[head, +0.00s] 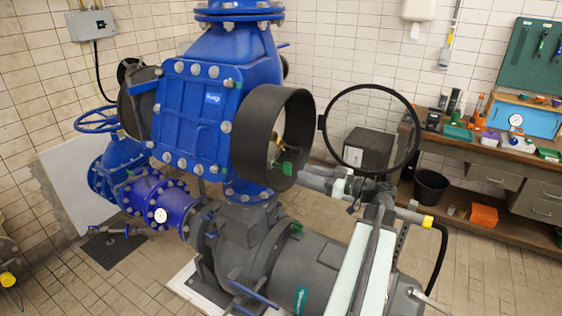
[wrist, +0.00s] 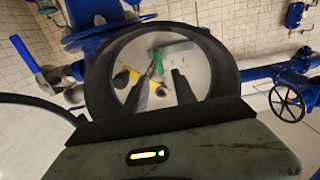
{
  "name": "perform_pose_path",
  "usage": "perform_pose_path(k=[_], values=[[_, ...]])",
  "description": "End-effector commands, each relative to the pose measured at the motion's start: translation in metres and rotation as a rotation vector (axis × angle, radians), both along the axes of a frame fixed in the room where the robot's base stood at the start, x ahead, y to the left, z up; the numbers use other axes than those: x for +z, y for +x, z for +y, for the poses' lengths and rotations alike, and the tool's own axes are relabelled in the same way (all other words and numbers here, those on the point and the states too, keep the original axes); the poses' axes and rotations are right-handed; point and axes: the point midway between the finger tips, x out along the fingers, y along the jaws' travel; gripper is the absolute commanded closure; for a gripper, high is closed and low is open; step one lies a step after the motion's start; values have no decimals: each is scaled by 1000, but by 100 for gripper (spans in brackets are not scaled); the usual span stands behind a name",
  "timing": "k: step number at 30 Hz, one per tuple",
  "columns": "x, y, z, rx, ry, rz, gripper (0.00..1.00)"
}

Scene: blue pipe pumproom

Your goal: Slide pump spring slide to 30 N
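The black round housing (head: 262,112) on the blue pump body faces right with its mouth open. Inside it are a brass-yellow part (head: 279,143) and a green tab (head: 287,168). In the wrist view the green tab (wrist: 158,62) stands out against a pale round back, with a yellow patch (wrist: 121,79) to its left. No force scale is readable.
A black-rimmed round cover (head: 371,130) stands swung open right of the housing, above my arm. Blue pipework (head: 152,200) lies to the left. A workbench (head: 497,160) with tools runs along the right wall. A black bucket (head: 431,187) stands below it.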

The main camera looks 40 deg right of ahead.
Motion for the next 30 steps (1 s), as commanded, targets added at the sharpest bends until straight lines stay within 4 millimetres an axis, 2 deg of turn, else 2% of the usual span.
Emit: perform_pose_path(k=[5,15,18,27,28,30], values=[[0,4,1,0,0,0,67],[0,58,13,-3,0,0,67],[0,68,15,-5,0,0,67],[0,72,16,-8,0,0,67],[0,72,16,-8,0,0,70],[0,72,16,-8,0,0,90]])
